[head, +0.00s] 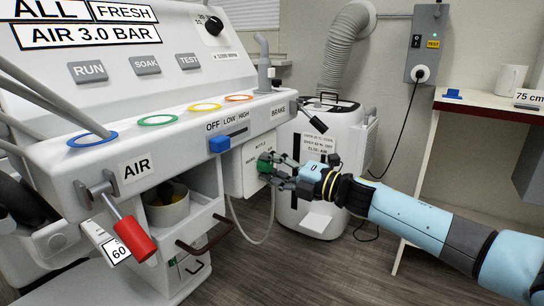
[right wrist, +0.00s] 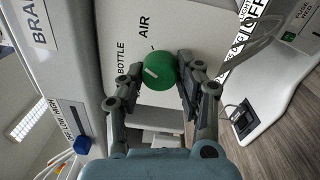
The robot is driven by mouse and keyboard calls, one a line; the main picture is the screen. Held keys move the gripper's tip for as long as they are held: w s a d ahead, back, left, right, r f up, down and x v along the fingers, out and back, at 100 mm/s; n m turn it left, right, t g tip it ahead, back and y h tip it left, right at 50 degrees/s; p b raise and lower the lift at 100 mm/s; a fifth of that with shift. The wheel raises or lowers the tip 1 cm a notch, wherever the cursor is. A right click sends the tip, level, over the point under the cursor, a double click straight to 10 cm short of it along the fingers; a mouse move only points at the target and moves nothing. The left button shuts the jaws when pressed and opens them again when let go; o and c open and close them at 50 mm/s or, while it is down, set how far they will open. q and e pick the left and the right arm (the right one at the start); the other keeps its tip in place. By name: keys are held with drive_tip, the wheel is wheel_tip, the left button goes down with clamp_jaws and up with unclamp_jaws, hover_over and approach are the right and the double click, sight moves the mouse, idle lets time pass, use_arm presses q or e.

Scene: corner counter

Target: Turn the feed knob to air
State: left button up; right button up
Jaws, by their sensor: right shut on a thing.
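The green feed knob (head: 264,163) sits on a white box on the machine's front, below the OFF/LOW/HIGH slider. In the head view the fingers hide part of the knob. My left gripper is out of view.
A red-handled AIR lever (head: 135,240) juts out at the left front. The blue slider (head: 220,145) and a black-handled BRAKE lever (head: 315,120) are near the knob. A white unit (head: 307,210) stands behind my right gripper, and a shelf (head: 480,105) is at right.

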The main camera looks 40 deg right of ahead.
drive_tip(key=m+p, duration=0.3)
drive_tip(key=m, duration=0.1)
drive_tip(key=shift+r+m, duration=0.1)
drive_tip(key=shift+m, duration=0.3)
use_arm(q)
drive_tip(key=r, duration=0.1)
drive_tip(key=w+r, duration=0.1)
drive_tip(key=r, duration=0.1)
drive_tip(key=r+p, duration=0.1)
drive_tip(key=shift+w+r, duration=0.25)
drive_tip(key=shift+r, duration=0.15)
use_arm(e)
drive_tip(key=shift+m, duration=0.5)
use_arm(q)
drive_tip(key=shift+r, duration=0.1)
use_arm(e)
drive_tip(key=shift+f, duration=0.2)
drive_tip(key=o, duration=1.1)
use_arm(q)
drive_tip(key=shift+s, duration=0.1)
use_arm(e)
drive_tip(key=shift+o, duration=0.2)
drive_tip(key=shift+s+d, duration=0.1)
drive_tip(key=shift+s, duration=0.05)
drive_tip(key=v, duration=1.1)
drive_tip(key=shift+s, duration=0.35)
